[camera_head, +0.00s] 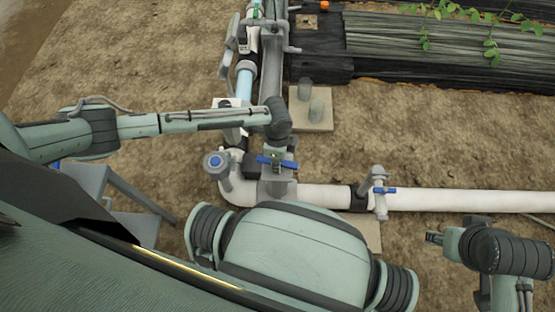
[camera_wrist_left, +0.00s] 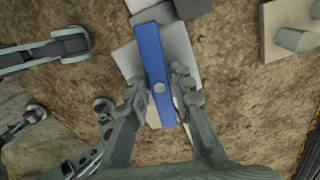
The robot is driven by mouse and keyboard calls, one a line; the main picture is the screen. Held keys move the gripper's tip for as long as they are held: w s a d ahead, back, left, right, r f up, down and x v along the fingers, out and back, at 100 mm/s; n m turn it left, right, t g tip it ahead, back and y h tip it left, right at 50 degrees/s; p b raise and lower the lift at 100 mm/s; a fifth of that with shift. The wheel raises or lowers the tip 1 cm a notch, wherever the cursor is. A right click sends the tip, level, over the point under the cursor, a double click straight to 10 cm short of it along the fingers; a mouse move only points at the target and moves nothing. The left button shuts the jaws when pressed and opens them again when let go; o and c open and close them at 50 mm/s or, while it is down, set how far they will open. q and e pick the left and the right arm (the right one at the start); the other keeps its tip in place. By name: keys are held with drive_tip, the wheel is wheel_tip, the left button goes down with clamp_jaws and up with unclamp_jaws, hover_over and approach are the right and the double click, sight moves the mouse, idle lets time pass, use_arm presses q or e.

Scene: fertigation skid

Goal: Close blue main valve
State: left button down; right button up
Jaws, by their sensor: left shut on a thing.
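The blue main valve handle (camera_head: 263,159) is a flat bar on top of a grey valve body (camera_head: 276,187) at the bend of the white pipe. My left gripper (camera_head: 277,153) reaches down onto it from above. The gripper is shut on the handle. My right gripper (camera_head: 435,238) hangs at the lower right, away from the pipe and holding nothing visible; its finger opening is too small to judge.
A second valve with a blue handle (camera_head: 385,190) sits on the white pipe (camera_head: 460,201) to the right. A blue-capped round fitting (camera_head: 215,162) stands just left of the main valve. A concrete block with grey stubs (camera_head: 312,112) lies behind. Bare soil surrounds the pipes.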

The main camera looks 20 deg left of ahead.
use_arm(q)
drive_tip(key=m, duration=0.6)
drive_tip(key=shift+a+f+p, duration=0.1)
drive_tip(key=shift+a+p, duration=0.15)
drive_tip(key=shift+p, duration=0.05)
drive_tip(key=m, duration=0.3)
drive_tip(key=shift+m, duration=0.3)
drive_tip(key=m, duration=0.3)
drive_tip(key=shift+a+f+m, duration=0.1)
drive_tip(key=shift+m, duration=0.3)
drive_tip(key=m, duration=0.4)
drive_tip(key=c, duration=1.3)
unclamp_jaws()
drive_tip(key=shift+o, duration=0.2)
drive_tip(key=shift+d, duration=0.2)
